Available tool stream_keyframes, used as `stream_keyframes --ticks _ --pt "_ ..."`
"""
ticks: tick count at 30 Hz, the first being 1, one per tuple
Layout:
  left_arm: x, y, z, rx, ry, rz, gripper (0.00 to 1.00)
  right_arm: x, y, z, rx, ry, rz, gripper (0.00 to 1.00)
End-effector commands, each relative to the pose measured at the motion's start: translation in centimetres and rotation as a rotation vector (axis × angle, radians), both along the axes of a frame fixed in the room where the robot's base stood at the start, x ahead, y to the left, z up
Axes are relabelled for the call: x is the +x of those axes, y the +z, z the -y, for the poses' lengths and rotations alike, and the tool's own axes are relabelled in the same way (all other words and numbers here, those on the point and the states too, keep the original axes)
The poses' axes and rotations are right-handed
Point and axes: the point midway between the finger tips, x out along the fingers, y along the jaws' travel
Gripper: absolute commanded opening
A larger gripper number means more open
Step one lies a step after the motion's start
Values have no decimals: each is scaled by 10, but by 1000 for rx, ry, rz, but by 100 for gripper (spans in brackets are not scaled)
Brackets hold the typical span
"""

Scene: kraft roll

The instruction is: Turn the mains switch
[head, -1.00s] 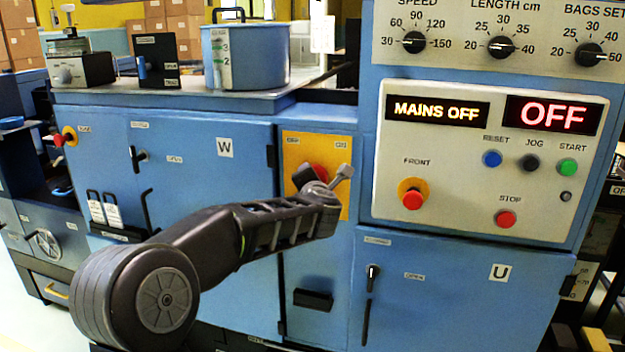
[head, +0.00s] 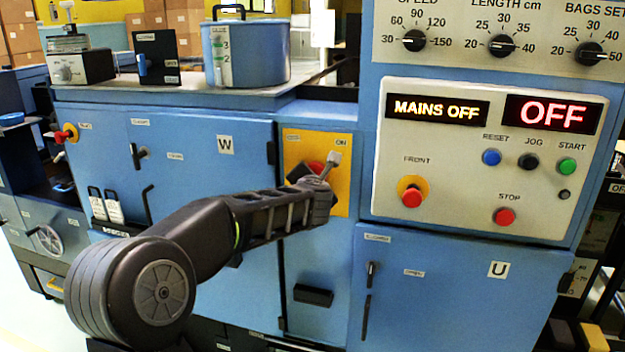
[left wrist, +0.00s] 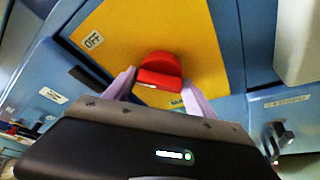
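The mains switch has a red handle (head: 316,168) on a yellow plate (head: 292,150) in the middle of the blue machine. The plate has an ON label at its upper right, and in the left wrist view (left wrist: 92,41) an OFF label shows. My left gripper (head: 328,168) is at the switch, partly covering it. In the left wrist view its two pale fingers (left wrist: 158,88) are spread, one on each side of the red handle (left wrist: 160,68). I cannot tell whether they touch it. The display (head: 436,108) reads MAINS OFF. My right gripper is not in view.
The control panel (head: 450,205) with knobs and buttons is right of the switch, including a red FRONT button (head: 411,197). Door U (head: 450,300) is below it and door W (head: 200,190) is to the left. A blue pot (head: 262,55) stands on top.

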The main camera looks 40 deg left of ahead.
Motion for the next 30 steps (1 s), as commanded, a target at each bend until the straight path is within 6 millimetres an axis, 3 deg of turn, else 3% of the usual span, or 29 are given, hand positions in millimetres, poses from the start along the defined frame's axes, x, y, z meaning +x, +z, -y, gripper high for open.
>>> stream_keyframes --ticks 5,16,30 --pt "0 0 0 2 0 -1 79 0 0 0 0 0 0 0" --pt "-4 3 3 5 0 1 80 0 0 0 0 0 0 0" --pt "-56 21 40 3 -1 1 80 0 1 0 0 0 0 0"
